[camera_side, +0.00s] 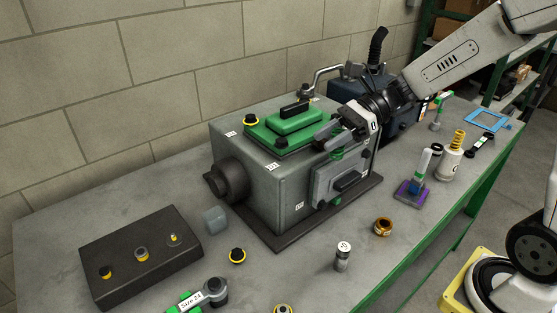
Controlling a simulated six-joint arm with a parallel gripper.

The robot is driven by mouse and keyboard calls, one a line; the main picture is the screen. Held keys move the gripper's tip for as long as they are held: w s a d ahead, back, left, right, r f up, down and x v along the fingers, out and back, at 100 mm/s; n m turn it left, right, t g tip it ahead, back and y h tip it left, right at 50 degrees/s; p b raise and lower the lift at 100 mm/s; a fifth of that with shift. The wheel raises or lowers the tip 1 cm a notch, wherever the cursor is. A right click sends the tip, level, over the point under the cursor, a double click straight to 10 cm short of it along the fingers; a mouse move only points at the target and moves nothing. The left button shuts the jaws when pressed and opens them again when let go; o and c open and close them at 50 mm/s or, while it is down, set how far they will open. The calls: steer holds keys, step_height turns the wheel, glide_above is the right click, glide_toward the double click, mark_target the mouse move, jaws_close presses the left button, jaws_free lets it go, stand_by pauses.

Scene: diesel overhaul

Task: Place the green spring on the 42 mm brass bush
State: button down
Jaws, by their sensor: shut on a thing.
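My gripper (328,139) is at the front right top edge of the grey engine block, shut and pointing down to the left. A small green piece, which looks like the green spring (337,154), shows just under the fingers. The fingers hide part of it, and its coils are too small to make out. A brass ring-shaped bush (383,226) stands on the bench in front of the block, below and to the right of my gripper. No size mark on it is readable. Another brass-coloured ring (282,309) is cut off at the bottom edge.
The grey block (248,150) carries a green cover (288,124). A weight (343,256), a purple-based stand (411,192) and a white bottle (450,164) stand near the bush. A dark tray (140,255) and a green tool labelled Size 24 (200,297) lie at left.

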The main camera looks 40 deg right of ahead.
steer(key=s+d+m+t, duration=0.3)
steer(key=s+d, duration=0.4)
steer(key=d, duration=0.5)
steer(key=h, duration=0.1)
glide_above(378, 224)
step_height(378, 224, down, 13)
steer(key=shift+r, duration=0.2)
steer(key=shift+f, duration=2.2)
steer(key=shift+f, duration=0.1)
steer(key=shift+f, duration=1.7)
